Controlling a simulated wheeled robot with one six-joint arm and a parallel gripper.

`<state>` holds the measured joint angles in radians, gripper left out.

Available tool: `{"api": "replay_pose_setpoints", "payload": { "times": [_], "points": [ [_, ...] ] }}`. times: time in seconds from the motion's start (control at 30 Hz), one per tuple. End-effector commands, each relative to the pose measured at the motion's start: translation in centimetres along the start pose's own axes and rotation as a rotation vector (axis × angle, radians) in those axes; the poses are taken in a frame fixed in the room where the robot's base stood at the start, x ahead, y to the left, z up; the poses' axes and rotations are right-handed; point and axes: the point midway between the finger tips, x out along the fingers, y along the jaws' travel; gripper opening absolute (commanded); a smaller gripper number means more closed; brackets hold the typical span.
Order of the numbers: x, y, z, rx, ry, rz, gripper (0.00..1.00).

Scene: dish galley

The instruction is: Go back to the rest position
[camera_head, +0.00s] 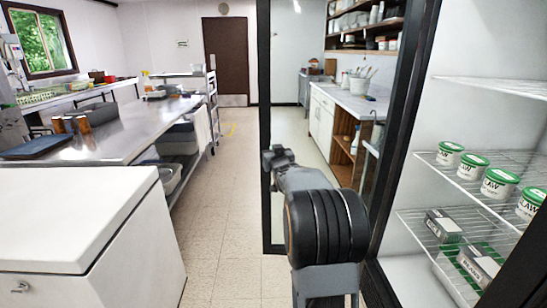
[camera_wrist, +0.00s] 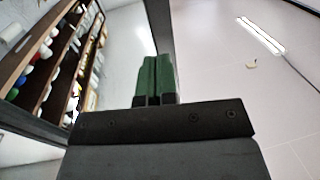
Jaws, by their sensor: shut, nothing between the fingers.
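My gripper (camera_wrist: 155,78) shows in the wrist view with its two green fingers side by side, shut and empty. The wrist camera faces up toward the ceiling, with a shelf of dishes tilted at the left. In the head view my arm stands folded in the lower middle, in front of a black-framed glass door (camera_head: 265,130). My fingers cannot be made out in the head view.
An open cold cabinet at right holds green-lidded tubs (camera_head: 500,183) and cartons (camera_head: 480,264) on wire shelves (camera_head: 416,222). A white chest (camera_head: 60,215) stands at left, before a steel table (camera_head: 125,135). Tiled floor (camera_head: 225,215) is clear between them.

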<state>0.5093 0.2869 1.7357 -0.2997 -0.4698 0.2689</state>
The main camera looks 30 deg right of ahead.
Motion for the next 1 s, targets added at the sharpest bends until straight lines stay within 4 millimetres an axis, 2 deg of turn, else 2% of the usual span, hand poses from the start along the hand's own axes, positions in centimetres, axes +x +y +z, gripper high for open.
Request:
{"api": "replay_pose_setpoints", "payload": {
  "times": [0.17, 0.4, 0.47, 0.57, 0.6, 0.63, 0.67, 0.73, 0.8, 0.87, 0.9, 1.0],
  "points": [
    [-1.2, -0.3, 0.0, 0.000, 0.000, -0.001, 0.00],
    [-1.5, -0.3, 0.4, -0.014, -0.024, 0.006, 0.00],
    [-1.6, 0.0, 1.4, -0.021, -0.075, 0.020, 0.00],
    [-2.6, 0.6, 5.8, -0.027, -0.257, 0.059, 0.00],
    [-3.8, 0.9, 7.8, -0.029, -0.360, 0.077, 0.00],
    [-5.1, 0.8, 9.1, -0.030, -0.442, 0.088, 0.00],
    [-6.6, 0.3, 9.9, -0.031, -0.526, 0.092, 0.00],
    [-11.2, -1.7, 10.8, -0.040, -0.726, 0.076, 0.00],
    [-16.3, -4.1, 10.9, -0.055, -0.908, 0.039, 0.00],
    [-20.5, -6.1, 10.5, -0.072, -1.035, 0.000, 0.00],
    [-23.2, -7.2, 10.0, -0.085, -1.108, -0.029, 0.00],
    [-29.4, -9.7, 8.4, -0.121, -1.250, -0.105, 0.00]
  ]
}}
